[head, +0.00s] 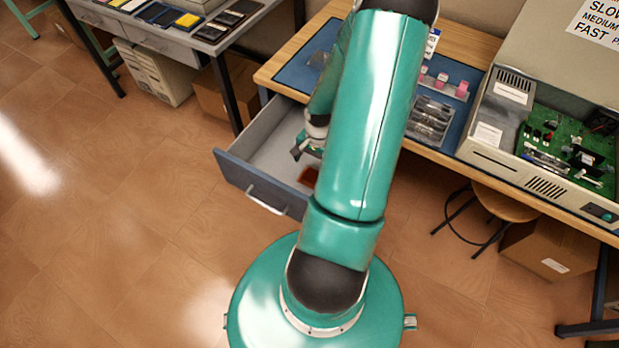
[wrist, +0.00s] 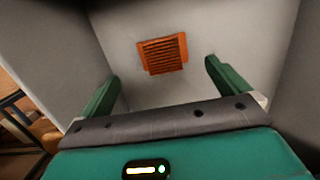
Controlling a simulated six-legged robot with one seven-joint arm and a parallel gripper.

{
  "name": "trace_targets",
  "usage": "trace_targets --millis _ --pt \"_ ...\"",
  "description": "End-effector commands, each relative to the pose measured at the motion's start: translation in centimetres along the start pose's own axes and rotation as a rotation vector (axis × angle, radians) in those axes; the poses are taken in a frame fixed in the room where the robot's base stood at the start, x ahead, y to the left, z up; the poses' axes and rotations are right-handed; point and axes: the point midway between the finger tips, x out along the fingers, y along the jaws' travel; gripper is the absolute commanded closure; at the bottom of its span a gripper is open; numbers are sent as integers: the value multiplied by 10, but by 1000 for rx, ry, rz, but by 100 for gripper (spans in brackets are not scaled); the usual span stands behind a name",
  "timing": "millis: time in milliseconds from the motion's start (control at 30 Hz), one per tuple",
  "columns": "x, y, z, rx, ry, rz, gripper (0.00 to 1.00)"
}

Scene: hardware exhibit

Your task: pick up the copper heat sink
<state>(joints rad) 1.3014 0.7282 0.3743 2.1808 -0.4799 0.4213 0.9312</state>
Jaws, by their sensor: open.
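The copper heat sink (wrist: 163,54) is a small square finned block, orange-brown, lying on the grey floor of an open drawer. In the wrist view it sits beyond my gripper (wrist: 165,80), between the lines of its two green fingers and apart from them. My gripper is open and empty. In the head view, the heat sink (head: 308,177) shows as a reddish-brown patch in the drawer, partly hidden by my arm. My gripper (head: 299,152) is over the drawer (head: 232,169), mostly hidden behind my arm.
The drawer walls rise around the heat sink. The drawer hangs from a wooden workbench (head: 447,159) with a blue mat. On the bench are an open computer case (head: 508,135) and a clear parts tray (head: 430,120). A stool (head: 503,205) stands below. The floor at left is clear.

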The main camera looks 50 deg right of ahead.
Motion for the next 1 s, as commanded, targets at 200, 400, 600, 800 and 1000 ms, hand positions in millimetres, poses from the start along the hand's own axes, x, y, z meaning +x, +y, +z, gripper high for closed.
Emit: trace_targets --millis 200,400,600,800,1000 --pt "20 -1 1 -1 0 1 0" --pt "43 -6 3 -3 -3 2 0" --pt "68 -9 3 -2 -1 2 0" --pt "71 -9 2 -2 1 0 0" --pt "70 -9 2 -2 1 0 26"
